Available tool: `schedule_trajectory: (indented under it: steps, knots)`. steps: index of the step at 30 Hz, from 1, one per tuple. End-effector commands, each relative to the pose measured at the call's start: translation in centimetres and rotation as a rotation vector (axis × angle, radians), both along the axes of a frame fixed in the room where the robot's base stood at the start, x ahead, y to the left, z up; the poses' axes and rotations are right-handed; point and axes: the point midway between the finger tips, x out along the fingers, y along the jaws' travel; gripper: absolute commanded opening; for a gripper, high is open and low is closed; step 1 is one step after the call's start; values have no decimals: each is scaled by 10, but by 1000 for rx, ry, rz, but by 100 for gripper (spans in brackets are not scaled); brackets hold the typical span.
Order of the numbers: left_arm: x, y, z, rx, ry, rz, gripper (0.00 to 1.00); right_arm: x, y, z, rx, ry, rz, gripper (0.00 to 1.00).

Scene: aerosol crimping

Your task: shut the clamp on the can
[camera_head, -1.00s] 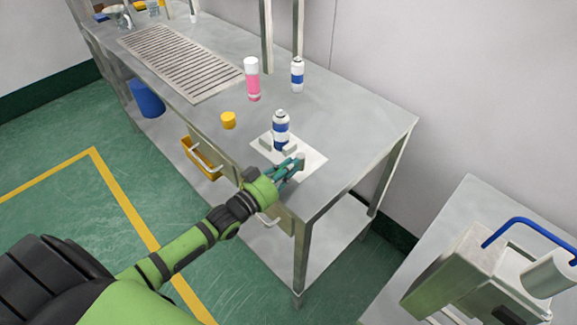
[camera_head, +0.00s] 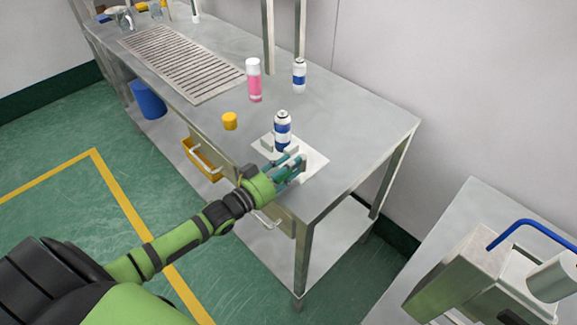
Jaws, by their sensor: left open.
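The can (camera_head: 283,127), white with a blue band, stands upright on a white plate (camera_head: 311,161) on the metal bench. The clamp's grey jaw (camera_head: 266,144) shows beside the can's base at the left; the rest of the clamp is mostly hidden behind my left gripper. My left gripper (camera_head: 297,164) is open, with teal fingers, just in front of the can at the clamp's near side. I cannot tell whether the fingers touch the clamp. My right gripper is not in view.
A yellow cap (camera_head: 230,121), a pink bottle (camera_head: 254,80) and another blue-and-white can (camera_head: 299,75) stand on the bench (camera_head: 350,125). A slatted grate (camera_head: 180,62) lies at the left. A machine with a blue handle (camera_head: 535,225) is at the right. The bench's right end is clear.

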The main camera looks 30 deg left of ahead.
Motion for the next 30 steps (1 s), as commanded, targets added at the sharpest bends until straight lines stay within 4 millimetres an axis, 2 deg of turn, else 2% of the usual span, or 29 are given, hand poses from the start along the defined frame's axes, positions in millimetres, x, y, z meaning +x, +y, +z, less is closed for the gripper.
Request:
schedule_trajectory:
  steps: [4, 8, 15, 21, 30]
  knots:
    - [-5, 1, -2, -1, 4, -1, 40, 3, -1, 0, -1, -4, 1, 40]
    - [-21, 7, -3, 0, 5, -1, 40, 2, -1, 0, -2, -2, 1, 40]
    - [-66, 23, -3, 1, 7, -1, 40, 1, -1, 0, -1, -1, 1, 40]
    - [-96, 35, -2, 0, 4, 0, 40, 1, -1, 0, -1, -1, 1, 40]
    - [-113, 42, -1, -1, 0, 0, 40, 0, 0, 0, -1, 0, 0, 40]
